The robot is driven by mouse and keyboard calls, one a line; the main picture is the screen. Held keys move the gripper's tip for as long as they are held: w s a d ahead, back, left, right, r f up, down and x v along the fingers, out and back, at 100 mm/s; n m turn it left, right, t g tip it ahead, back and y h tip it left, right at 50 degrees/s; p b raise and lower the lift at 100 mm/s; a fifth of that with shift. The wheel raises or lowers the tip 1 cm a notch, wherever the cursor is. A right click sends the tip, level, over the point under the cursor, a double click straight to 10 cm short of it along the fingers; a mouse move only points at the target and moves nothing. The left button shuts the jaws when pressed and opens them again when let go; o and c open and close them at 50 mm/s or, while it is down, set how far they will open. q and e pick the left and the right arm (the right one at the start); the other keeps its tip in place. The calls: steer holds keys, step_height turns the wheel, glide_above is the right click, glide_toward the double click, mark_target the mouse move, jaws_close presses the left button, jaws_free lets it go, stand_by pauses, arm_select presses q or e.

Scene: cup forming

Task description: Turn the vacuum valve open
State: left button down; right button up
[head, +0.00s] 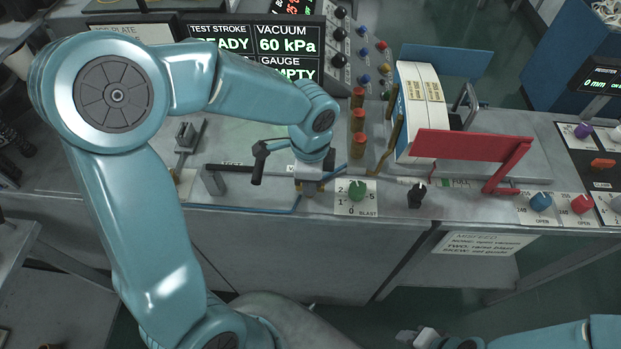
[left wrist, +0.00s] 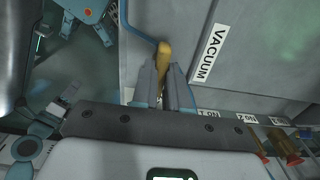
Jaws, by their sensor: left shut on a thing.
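The vacuum valve's yellow handle (left wrist: 164,52) stands between the fingers of my left gripper (left wrist: 163,88), beside the VACUUM label (left wrist: 210,52) in the left wrist view. The fingers are shut on it. In the head view my left gripper (head: 309,188) is at the bench's front edge, and my wrist hides the handle and most of the label. The display (head: 290,45) reads VACUUM 60 kPa. My right gripper (head: 418,337) is low at the bottom of the head view, away from the bench; its jaws are too unclear to judge.
A black-handled lever (head: 258,163) stands just left of my left gripper. A green BLAST knob (head: 356,190) and several orange-topped posts (head: 358,120) are close on its right. Further right are a black knob (head: 415,194) and a red guard (head: 472,146).

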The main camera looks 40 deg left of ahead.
arm_select(q)
steer(key=c, duration=1.1)
jaws_free()
steer(key=shift+r, duration=0.1)
steer(key=shift+c, duration=0.2)
step_height(320, 180, up, 16)
steer(key=shift+r, duration=0.15)
steer(key=shift+s, duration=0.1)
